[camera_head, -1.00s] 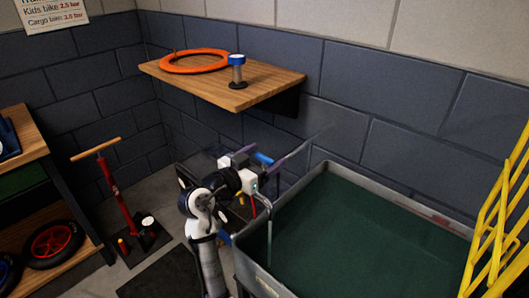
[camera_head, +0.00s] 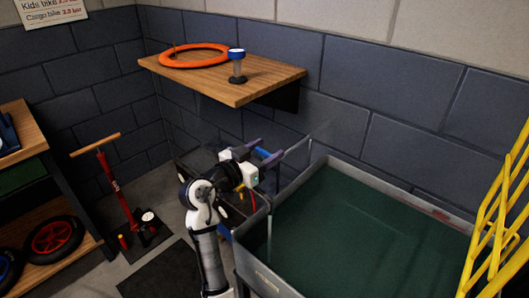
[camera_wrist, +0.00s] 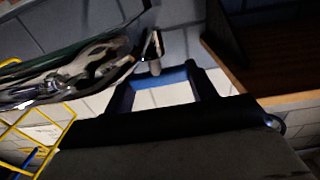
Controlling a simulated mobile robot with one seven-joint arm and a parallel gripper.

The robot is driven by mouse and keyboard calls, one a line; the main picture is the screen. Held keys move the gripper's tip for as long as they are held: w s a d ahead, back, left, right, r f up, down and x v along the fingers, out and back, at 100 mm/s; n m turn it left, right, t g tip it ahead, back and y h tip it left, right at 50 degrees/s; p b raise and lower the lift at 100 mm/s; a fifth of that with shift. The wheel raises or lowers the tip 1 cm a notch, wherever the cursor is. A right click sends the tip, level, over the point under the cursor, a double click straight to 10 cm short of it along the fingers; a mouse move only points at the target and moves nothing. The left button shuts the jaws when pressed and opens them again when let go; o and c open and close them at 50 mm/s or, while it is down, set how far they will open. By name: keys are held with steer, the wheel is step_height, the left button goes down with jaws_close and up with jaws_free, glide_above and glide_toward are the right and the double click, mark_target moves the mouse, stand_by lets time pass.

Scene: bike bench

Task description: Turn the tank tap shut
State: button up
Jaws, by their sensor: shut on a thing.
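The tank tap has a blue handle (camera_head: 263,153), which sits between the fingers of my gripper (camera_head: 270,150) at the left rim of the tank (camera_head: 345,168). In the wrist view, a blue bar (camera_wrist: 173,76) lies between the two dark fingers of my gripper (camera_wrist: 163,88), which is shut on it. A shiny metal part (camera_wrist: 85,65), apparently the tap's body or spout, reaches left from there. My arm and gripper hide most of the tap's base in the head view.
A red floor pump (camera_head: 115,190) stands at the left. A yellow frame (camera_head: 495,220) stands at the right. The block wall is close behind.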

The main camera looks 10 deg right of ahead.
steer(key=shift+f+g+b, duration=0.1)
steer(key=shift+g+b, duration=0.2)
steer(key=m+g+h+b, duration=0.2)
steer(key=m+g+b, duration=0.1)
steer(key=g+b, duration=0.1)
steer(key=shift+w+f, duration=0.1)
steer(key=shift+f, duration=0.05)
steer(key=m+g+b, duration=0.3)
steer(key=m+g, duration=0.1)
steer(key=g, duration=0.2)
steer(key=shift+h, duration=0.4)
steer(key=m+g+b, duration=0.1)
steer(key=m+g, duration=0.1)
steer(key=g, duration=0.1)
steer(key=m+g+y+b, duration=0.1)
steer(key=m+g+b, duration=0.1)
steer(key=g, duration=0.1)
steer(key=shift+g+y, duration=0.3)
steer(key=m+g+y+b, duration=0.2)
steer(key=m+g+b, duration=0.1)
steer(key=shift+a+g+b, duration=0.1)
steer(key=shift+g+b, duration=0.2)
steer(key=shift+g, duration=0.1)
steer(key=shift+m+g+y+b, duration=0.6)
steer(key=shift+y, duration=0.1)
steer(key=shift+r+m+g+y+b, duration=0.3)
steer(key=shift+m+g+y, duration=0.1)
steer(key=shift+y, duration=0.1)
